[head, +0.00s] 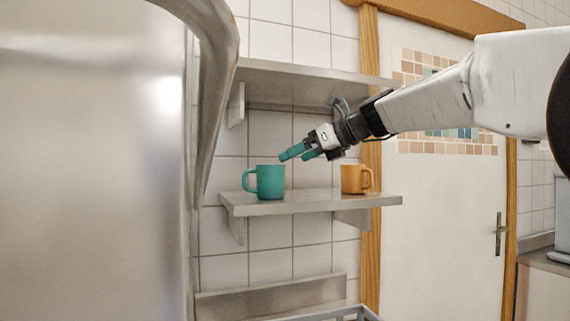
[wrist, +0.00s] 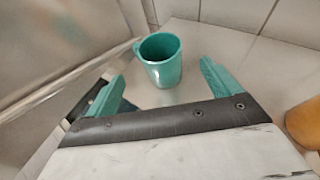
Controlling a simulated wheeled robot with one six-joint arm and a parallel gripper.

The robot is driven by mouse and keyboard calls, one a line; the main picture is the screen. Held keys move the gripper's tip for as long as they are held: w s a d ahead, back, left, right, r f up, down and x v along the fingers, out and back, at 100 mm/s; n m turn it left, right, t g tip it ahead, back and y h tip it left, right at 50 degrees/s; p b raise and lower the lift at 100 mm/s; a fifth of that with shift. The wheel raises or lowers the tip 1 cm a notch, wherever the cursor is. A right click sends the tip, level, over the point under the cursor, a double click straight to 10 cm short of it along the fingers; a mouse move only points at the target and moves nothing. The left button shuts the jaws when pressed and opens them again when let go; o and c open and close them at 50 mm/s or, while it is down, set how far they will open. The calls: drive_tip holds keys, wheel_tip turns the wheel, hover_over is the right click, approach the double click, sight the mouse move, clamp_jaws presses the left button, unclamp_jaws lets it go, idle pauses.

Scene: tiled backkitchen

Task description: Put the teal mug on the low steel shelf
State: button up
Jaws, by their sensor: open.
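The teal mug (head: 270,182) stands upright on the left part of the low steel shelf (head: 310,202), with its handle to the left. My gripper (head: 296,153) is open and empty, just above and to the right of the mug in the head view. In the wrist view the mug (wrist: 161,62) is ahead of and between the two teal fingertips (wrist: 160,85), apart from them. The shelf surface (wrist: 190,92) shows around the mug there.
An orange mug (head: 355,179) stands on the right part of the same shelf; it shows at the right edge of the wrist view (wrist: 305,124). An upper steel shelf (head: 300,74) hangs above. A large steel surface (head: 90,180) fills the left side. Shelf room lies between the mugs.

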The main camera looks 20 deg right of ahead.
drive_tip(key=v, duration=0.5)
drive_tip(key=s+a+f+n+g+h, duration=0.2)
drive_tip(key=s+a+f+n+g, duration=0.1)
drive_tip(key=s+f+n, duration=0.5)
drive_tip(key=s+a+f+n+g+h, duration=0.1)
drive_tip(key=s+a+f+n+g, duration=0.1)
drive_tip(key=s+a+f+n, duration=0.45)
drive_tip(key=s+d+f+n+g+h, duration=0.2)
drive_tip(key=s+f+n, duration=0.5)
drive_tip(key=s+f, duration=0.2)
drive_tip(key=s+d+f+n+g+h, duration=0.2)
drive_tip(key=s+f+n, duration=0.4)
drive_tip(key=s+f, duration=0.3)
wheel_tip(320, 180, down, 5)
drive_tip(key=shift+d+r+n+h, duration=0.15)
drive_tip(key=shift+d+n+h, duration=0.2)
drive_tip(key=shift+d+h, duration=0.3)
